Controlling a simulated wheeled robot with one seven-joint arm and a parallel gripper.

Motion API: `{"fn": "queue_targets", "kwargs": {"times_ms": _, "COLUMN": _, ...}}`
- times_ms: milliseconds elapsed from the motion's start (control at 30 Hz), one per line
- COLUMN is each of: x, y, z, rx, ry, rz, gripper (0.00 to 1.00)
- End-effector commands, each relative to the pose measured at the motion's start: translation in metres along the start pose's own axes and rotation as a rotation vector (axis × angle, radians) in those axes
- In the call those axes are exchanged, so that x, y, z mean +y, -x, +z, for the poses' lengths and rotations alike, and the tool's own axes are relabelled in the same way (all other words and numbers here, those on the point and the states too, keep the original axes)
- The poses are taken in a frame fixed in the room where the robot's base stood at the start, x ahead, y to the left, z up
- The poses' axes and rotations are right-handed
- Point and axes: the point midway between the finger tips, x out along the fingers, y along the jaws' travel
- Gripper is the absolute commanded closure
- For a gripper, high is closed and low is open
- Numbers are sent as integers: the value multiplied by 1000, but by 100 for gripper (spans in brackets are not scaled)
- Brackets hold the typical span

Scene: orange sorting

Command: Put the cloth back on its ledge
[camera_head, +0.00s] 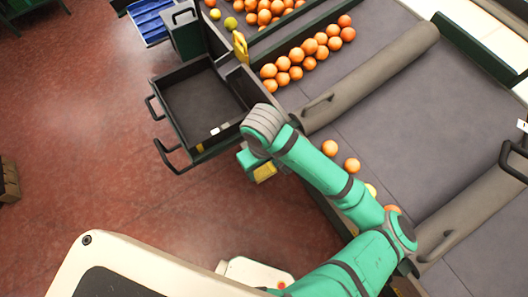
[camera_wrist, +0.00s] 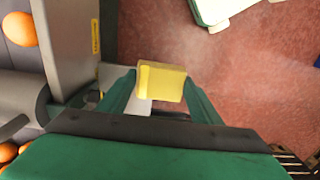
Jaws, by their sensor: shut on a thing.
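The yellow cloth (camera_wrist: 162,82), a folded block, sits between the two green fingers of my gripper (camera_wrist: 160,92) in the wrist view. My gripper is shut on it. In the head view the cloth (camera_head: 265,172) shows just below my wrist, beside the conveyor's side and over the red floor. My gripper (camera_head: 255,163) is partly hidden there by my own arm. In the wrist view a pale flat surface (camera_wrist: 138,103) shows behind the cloth's left side; I cannot tell whether it is the ledge or whether the cloth touches it.
Oranges (camera_head: 309,46) lie in the sorting lanes, with a few loose on the grey belt (camera_head: 375,105). A yellow upright piece (camera_head: 241,47) stands behind the tray. The red floor (camera_head: 90,130) at left is mostly clear.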

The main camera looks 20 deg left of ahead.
Motion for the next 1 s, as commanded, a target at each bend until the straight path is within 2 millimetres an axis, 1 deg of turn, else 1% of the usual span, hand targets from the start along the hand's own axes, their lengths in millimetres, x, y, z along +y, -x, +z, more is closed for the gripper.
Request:
{"fn": "queue_targets", "kwargs": {"times_ms": 33, "x": 5, "y": -6, "z": -10, "rx": -2, "ry": -3, "rz": -4, "gripper": 62}}
{"fn": "queue_targets", "kwargs": {"times_ms": 133, "x": 18, "y": -15, "z": -27, "rx": -3, "ry": 0, "rz": -1, "gripper": 62}}
{"fn": "queue_targets", "kwargs": {"times_ms": 300, "x": 31, "y": -44, "z": -48, "rx": -5, "ry": 2, "rz": 0, "gripper": 62}}
{"fn": "queue_targets", "kwargs": {"times_ms": 400, "x": 36, "y": -57, "z": -58, "rx": -2, "ry": 4, "rz": 1, "gripper": 62}}
{"fn": "queue_targets", "kwargs": {"times_ms": 500, "x": 40, "y": -65, "z": -64, "rx": -2, "ry": 5, "rz": 0, "gripper": 62}}
{"fn": "queue_targets", "kwargs": {"times_ms": 733, "x": 45, "y": -76, "z": -71, "rx": -2, "ry": 5, "rz": 0, "gripper": 62}}
{"fn": "queue_targets", "kwargs": {"times_ms": 900, "x": 45, "y": -99, "z": -70, "rx": -2, "ry": 3, "rz": -1, "gripper": 62}}
{"fn": "queue_targets", "kwargs": {"times_ms": 1000, "x": 45, "y": -105, "z": -71, "rx": -1, "ry": 4, "rz": -1, "gripper": 62}}
